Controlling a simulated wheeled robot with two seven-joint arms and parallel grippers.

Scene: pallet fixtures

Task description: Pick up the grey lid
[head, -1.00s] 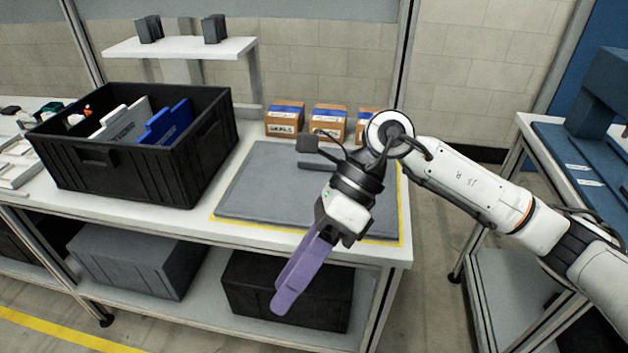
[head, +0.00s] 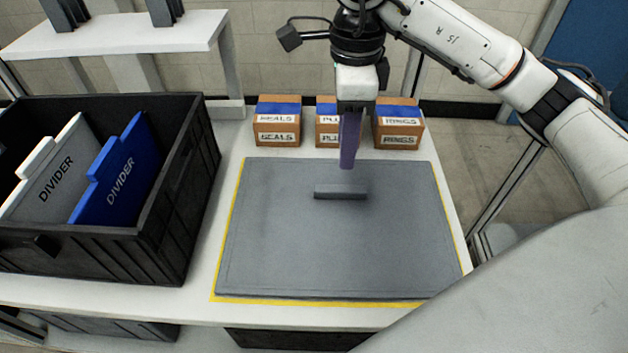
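The grey lid (head: 290,245) lies flat on the white table inside a yellow outline. A raised grey handle bar (head: 340,192) sits near its middle, towards the back. My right gripper (head: 349,162) points down just above and behind the handle, with its purple fingers apart from the bar as far as I can see. The fingers line up one behind the other from this angle, so their opening is hidden. My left gripper is not in view.
A black crate (head: 176,225) with a white divider (head: 50,172) and a blue divider (head: 112,180) stands at left. Three cardboard boxes, SEALS (head: 278,125), a partly covered middle one (head: 326,130) and RINGS (head: 400,128), stand behind the lid. A white shelf (head: 120,38) rises at back left.

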